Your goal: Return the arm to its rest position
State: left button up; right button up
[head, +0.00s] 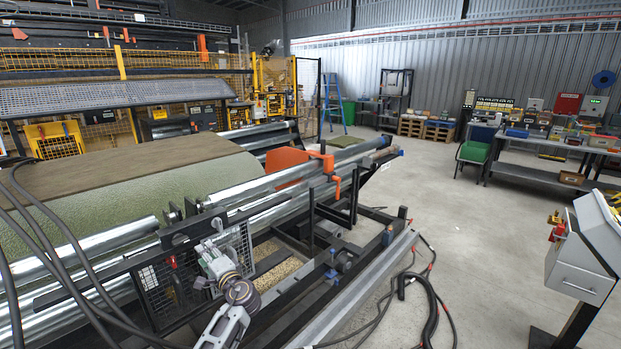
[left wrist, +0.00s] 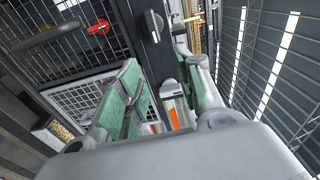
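My left arm comes in at the bottom of the head view, and its left gripper (head: 212,254) is in front of the machine's black frame and mesh guard (head: 160,292). In the left wrist view the left gripper (left wrist: 165,88) has its two green-padded fingers spread apart. Nothing is visibly held between them. The mesh guard (left wrist: 78,98) shows behind the left finger, with a red part (left wrist: 99,27) above it. The exact gap between the gripper and the machine frame is hard to judge. My right gripper is in neither view.
The roller machine, with shiny metal rollers (head: 85,248) and green turf (head: 190,190), fills the left side. Black cables (head: 432,300) lie on the floor beside it. A grey control box (head: 582,262) stands at right. Open concrete floor (head: 480,235) lies between them.

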pick_arm(q)
jog(key=w+d+f+m+t+h, duration=0.1)
jog(key=w+d+f+h, duration=0.3)
jog(key=f, duration=0.5)
jog(key=w+d+f+h, duration=0.2)
jog(key=d+f+h, duration=0.3)
jog(key=f, duration=0.4)
jog(key=s+f+n+g+h, duration=0.2)
jog(key=s+f, duration=0.3)
jog(key=f, duration=0.7)
jog(key=s+f+n+g+h, duration=0.15)
jog(key=s+f, duration=0.45)
jog(key=f, duration=0.6)
jog(key=s+a+f+n+g, duration=0.1)
jog(key=s+f+n+g, duration=0.1)
jog(key=s+f, duration=1.05)
jog(key=s+f+n+g, duration=0.1)
jog(key=s+f+g, duration=0.2)
jog(key=s+f, duration=0.9)
jog(key=s+f+g, duration=0.3)
jog(key=s+g, duration=0.1)
jog(key=s, duration=2.9)
jog(key=shift+d+f+h, duration=0.2)
jog(key=shift+d+h, duration=0.05)
jog(key=shift+h, duration=0.2)
jog(key=shift+w+n, duration=0.1)
jog(key=shift+n, duration=0.15)
